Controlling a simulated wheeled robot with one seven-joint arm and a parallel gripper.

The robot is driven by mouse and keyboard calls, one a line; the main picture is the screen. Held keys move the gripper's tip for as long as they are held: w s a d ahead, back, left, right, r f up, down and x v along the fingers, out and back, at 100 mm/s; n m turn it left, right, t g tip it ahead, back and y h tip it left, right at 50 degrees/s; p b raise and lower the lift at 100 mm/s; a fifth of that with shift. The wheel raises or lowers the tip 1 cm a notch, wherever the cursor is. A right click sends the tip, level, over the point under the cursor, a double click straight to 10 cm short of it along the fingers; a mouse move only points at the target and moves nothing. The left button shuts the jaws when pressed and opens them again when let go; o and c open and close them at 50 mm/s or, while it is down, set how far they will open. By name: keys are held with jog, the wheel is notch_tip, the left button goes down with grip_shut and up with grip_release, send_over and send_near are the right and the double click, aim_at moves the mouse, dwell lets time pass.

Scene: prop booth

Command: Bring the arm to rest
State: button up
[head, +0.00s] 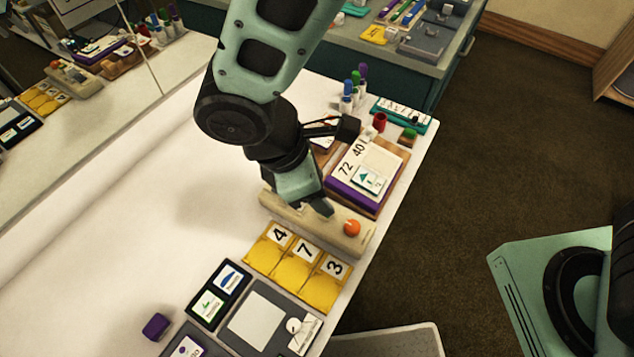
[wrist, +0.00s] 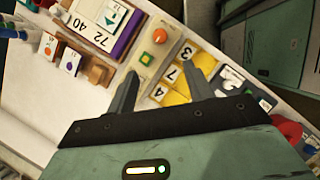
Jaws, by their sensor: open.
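My gripper (head: 318,205) hangs from my bent arm over the white table (head: 130,265), just above a beige wooden bar (head: 340,233) with an orange ball (head: 352,228) at its right end. In the wrist view my gripper (wrist: 163,88) shows two dark fingers spread apart with nothing between them. The yellow number tiles (wrist: 172,98) lie beyond and between the fingertips in that view. The head view does not show clearly whether the gripper touches the bar.
Yellow tiles marked 4, 7, 3 (head: 293,268) lie before the bar. A purple-edged board (head: 365,178) with number cards lies behind it. Several markers (head: 351,90) stand at the back. A purple cube (head: 156,326) lies at front left. Bare table spreads to the left.

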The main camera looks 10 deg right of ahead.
jog(key=shift+r, duration=0.1)
dwell(0.5)
jog(key=s+d+r+m+y, duration=0.5)
jog(key=s+d+r+m, duration=0.1)
jog(key=d+r+m, duration=0.4)
jog(key=shift+s+d+m+g, duration=0.25)
jog(key=shift+d+m+g, duration=0.05)
jog(key=shift+m, duration=0.5)
